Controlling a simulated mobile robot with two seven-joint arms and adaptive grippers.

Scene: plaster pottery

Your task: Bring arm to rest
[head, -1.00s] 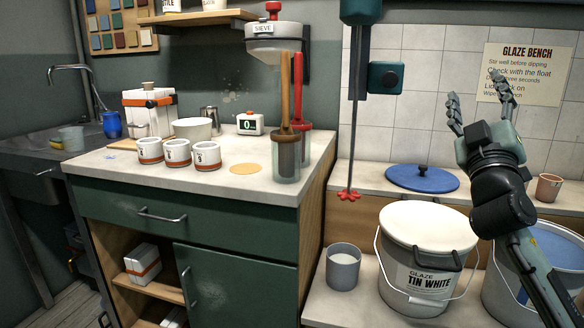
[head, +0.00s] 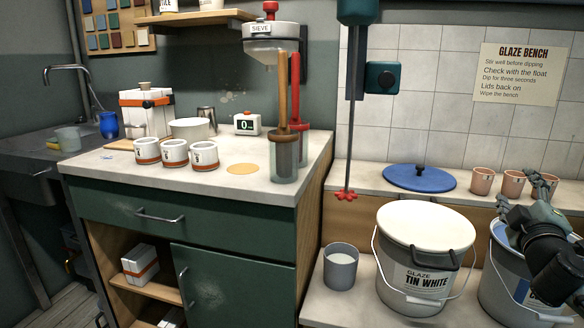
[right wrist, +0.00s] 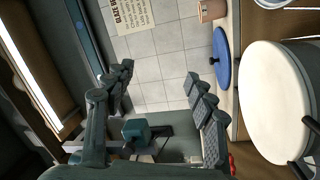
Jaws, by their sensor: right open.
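My right gripper (head: 541,182) is low at the right edge of the head view, in front of the blue glaze bucket (head: 500,262) and near the pink cups. In the right wrist view its fingers (right wrist: 168,74) stand wide apart with nothing between them. My right forearm runs off the right edge. My left gripper is not in view.
The lidded Tin White bucket (head: 425,215) and a grey cup (head: 341,268) stand on the low shelf. A blue lid (head: 420,178) and pink cups (head: 482,181) are on the ledge behind. A mixer shaft (head: 349,130) hangs above. Jars (head: 175,153) stand on the counter.

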